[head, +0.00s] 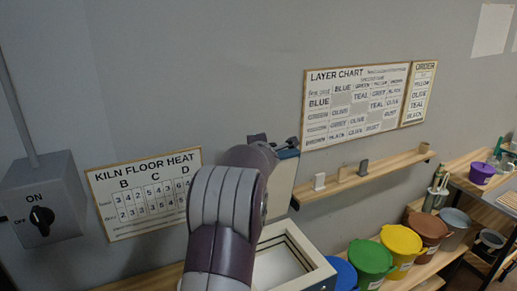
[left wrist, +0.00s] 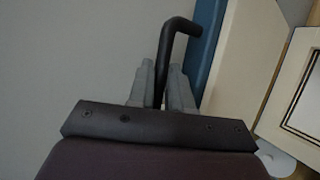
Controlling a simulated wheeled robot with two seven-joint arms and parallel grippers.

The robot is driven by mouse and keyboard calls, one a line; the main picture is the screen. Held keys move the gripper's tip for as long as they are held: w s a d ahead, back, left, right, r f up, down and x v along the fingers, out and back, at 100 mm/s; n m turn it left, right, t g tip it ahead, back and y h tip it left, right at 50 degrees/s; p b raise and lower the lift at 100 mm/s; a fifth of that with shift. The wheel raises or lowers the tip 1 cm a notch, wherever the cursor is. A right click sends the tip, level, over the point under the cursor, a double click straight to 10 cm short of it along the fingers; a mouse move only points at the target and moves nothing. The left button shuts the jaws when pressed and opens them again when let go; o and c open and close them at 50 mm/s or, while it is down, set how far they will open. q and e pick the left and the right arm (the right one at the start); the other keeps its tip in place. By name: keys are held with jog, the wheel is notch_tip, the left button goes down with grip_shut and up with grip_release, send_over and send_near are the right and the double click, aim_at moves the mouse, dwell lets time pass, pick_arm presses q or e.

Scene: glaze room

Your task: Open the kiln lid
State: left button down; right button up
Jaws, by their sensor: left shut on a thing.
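The kiln (head: 314,278) stands low in the head view, and its pale square opening shows. Its rim also shows at the right of the left wrist view (left wrist: 284,116). The kiln lid (head: 281,184) is raised and looks close to upright, with a cream inner face and a blue outer side. In the left wrist view the lid (left wrist: 244,55) is right of the fingers. My left gripper (left wrist: 160,78) is shut on the black bent lid handle (left wrist: 176,28). In the head view my arm hides part of the kiln and lid. My right gripper is not in view.
A grey switch box (head: 43,205) is on the wall at left, beside the kiln floor heat chart (head: 145,194). A wall shelf (head: 365,178) with small tiles is right of the lid. Several coloured buckets, such as the green one (head: 371,262), stand right of the kiln.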

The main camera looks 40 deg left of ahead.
pick_arm(q)
jog(key=shift+f, duration=0.1)
jog(key=c, duration=1.1)
grip_release()
jog(key=shift+s+d, duration=0.2)
jog(key=shift+d, duration=0.05)
jog(key=v, duration=1.2)
jog(key=shift+r+b, duration=0.2)
jog(key=shift+b, duration=0.1)
jog(key=shift+s, duration=0.1)
